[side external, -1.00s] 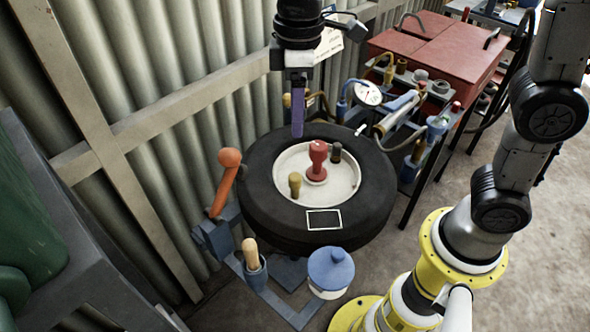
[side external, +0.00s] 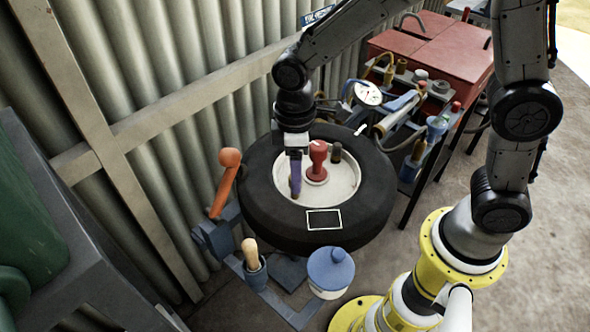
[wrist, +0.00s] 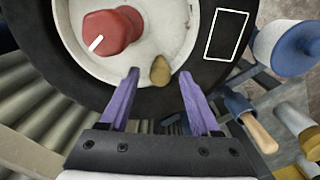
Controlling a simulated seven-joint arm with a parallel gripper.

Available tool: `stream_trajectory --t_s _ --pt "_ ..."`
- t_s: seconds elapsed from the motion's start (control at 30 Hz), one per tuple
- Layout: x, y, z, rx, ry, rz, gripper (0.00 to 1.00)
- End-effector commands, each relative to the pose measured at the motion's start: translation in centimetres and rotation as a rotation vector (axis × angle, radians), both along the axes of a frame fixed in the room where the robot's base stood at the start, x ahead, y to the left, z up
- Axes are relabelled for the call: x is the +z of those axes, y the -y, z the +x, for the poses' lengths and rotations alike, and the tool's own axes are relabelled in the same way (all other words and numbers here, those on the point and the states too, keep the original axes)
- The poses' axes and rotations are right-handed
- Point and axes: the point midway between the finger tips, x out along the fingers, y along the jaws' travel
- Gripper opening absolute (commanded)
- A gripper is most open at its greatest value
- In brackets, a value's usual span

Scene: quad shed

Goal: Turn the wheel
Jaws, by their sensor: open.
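The wheel is a black tyre (side external: 262,205) lying flat with a cream hub (side external: 342,176). A red knob (side external: 318,160) stands at the hub's centre, with a small dark peg (side external: 336,152) beside it. My gripper (side external: 296,192) points down over the hub's left side. In the wrist view my gripper (wrist: 158,82) is open, its two purple fingers spread. A small brass knob (wrist: 160,70) on the hub shows between the fingertips, apart from both. The gripper hides this knob in the side view. The red knob (wrist: 112,30) lies farther up the wrist view.
An orange-knobbed lever (side external: 226,178) stands left of the tyre. A wooden handle in a blue cup (side external: 255,272) and a blue-lidded white pot (side external: 330,275) stand in front. A rack with a gauge (side external: 368,93) is behind right. A corrugated wall (side external: 150,90) borders the left.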

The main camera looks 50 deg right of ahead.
Motion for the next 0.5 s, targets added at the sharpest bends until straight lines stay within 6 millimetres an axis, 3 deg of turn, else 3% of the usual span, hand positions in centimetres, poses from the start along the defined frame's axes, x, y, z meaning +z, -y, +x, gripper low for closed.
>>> stream_trajectory --t_s 0.33,0.37,0.5 --pt "-0.48 0.01 -0.01 0.0 0.001 0.001 0.64" --pt "-0.47 0.01 -0.01 0.0 0.001 0.001 0.62" --pt "-0.46 0.01 -0.01 0.0 0.001 0.001 0.37"
